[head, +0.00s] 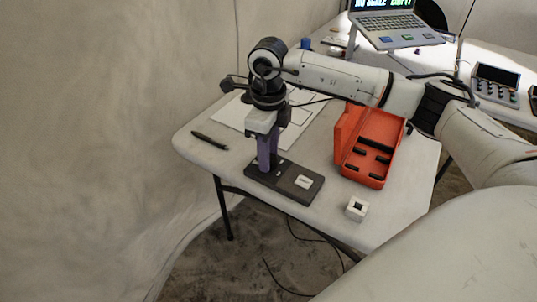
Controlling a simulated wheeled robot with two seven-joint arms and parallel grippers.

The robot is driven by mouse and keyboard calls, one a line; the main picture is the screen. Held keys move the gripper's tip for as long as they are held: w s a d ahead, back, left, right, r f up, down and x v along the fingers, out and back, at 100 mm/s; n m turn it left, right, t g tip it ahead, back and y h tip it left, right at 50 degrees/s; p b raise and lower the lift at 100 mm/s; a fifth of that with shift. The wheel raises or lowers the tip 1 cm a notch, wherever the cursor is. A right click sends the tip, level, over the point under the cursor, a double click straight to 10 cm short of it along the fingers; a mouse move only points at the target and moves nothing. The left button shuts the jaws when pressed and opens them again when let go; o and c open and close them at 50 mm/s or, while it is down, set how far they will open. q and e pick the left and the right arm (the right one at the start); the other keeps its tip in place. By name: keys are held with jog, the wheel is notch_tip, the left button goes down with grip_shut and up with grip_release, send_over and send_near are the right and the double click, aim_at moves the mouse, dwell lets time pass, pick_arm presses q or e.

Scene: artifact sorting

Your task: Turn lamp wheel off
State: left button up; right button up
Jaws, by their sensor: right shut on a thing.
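A dark flat base (296,185) with a small white square piece on it lies near the table's front left edge. A purple upright part (264,152) shows above its back end, directly under my right wrist. My right gripper (264,136) reaches in from the right and points down over this device. It is shut on a part of the device, but its fingertips and the exact part held are hard to make out. The lamp wheel cannot be made out separately; my gripper and wrist cover that area. My left gripper is not in view.
An orange-red tray (343,139) with dark slots stands right of the device. A small white block (356,209) sits near the front edge. A black pen (210,140) and white paper (231,113) lie left. A laptop (390,25) stands at the back.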

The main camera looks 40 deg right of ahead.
jog(key=shift+n+b, duration=0.3)
jog(key=shift+n, duration=1.1)
jog(key=shift+r, duration=0.1)
jog(key=shift+n, duration=0.3)
jog(key=o, duration=1.1)
jog(key=shift+c, duration=0.2)
